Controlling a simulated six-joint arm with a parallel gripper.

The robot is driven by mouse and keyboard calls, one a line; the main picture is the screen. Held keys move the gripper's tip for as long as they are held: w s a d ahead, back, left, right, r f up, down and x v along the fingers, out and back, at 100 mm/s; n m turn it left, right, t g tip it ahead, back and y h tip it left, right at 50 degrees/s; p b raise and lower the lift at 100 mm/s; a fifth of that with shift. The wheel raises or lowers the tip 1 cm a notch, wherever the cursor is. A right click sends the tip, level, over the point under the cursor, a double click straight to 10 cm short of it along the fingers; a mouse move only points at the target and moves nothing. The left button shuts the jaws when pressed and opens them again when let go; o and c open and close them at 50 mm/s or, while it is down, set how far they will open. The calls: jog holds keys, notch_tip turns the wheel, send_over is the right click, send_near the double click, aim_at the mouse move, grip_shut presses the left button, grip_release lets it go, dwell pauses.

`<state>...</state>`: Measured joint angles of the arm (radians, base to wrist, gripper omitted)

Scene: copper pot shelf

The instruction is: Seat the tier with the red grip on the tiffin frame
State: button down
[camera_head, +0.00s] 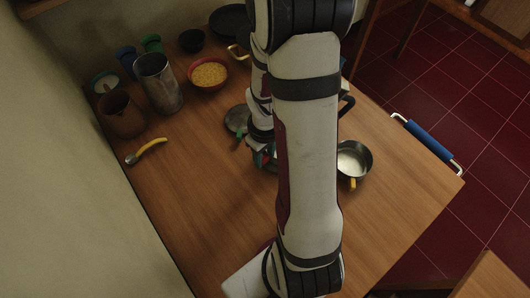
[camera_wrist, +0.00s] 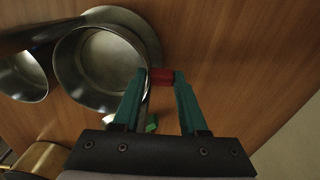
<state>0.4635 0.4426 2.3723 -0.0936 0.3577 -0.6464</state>
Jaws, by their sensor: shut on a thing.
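My gripper (camera_wrist: 161,85) has teal fingers, shut on the red grip (camera_wrist: 161,75) in the wrist view. The red grip sits at the right side of a round, open steel tier (camera_wrist: 98,62), which looks empty. A wider steel rim (camera_wrist: 135,22) shows behind the tier; I cannot tell whether the two touch. A small green piece (camera_wrist: 152,124) shows between the fingers. In the head view, my arm hides most of the tier and its surroundings, and the tiffin frame cannot be made out clearly.
A steel pan with a yellow grip (camera_head: 353,162) stands right of my arm. A flat round piece with a green grip (camera_head: 237,118) lies left. A red bowl (camera_head: 208,76), a metal tumbler (camera_head: 158,84) and a brown jug (camera_head: 121,115) stand farther left.

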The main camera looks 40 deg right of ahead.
jog(key=shift+s+f, duration=0.25)
jog(key=shift+s, duration=0.1)
jog(key=shift+c, duration=1.8)
grip_release()
notch_tip(320, 180, up, 16)
jog(key=s+a+r+m+y, duration=0.1)
jog(key=s+a+m, duration=0.2)
jog(key=s+a, duration=0.2)
jog(key=s+a+r+m+y, duration=0.1)
jog(key=s+a+m, duration=0.2)
jog(key=s+a, duration=0.3)
jog(key=a, duration=0.5)
jog(key=shift+s+r+m, duration=0.15)
jog(key=shift+r+m, duration=0.1)
jog(key=shift+m, duration=0.15)
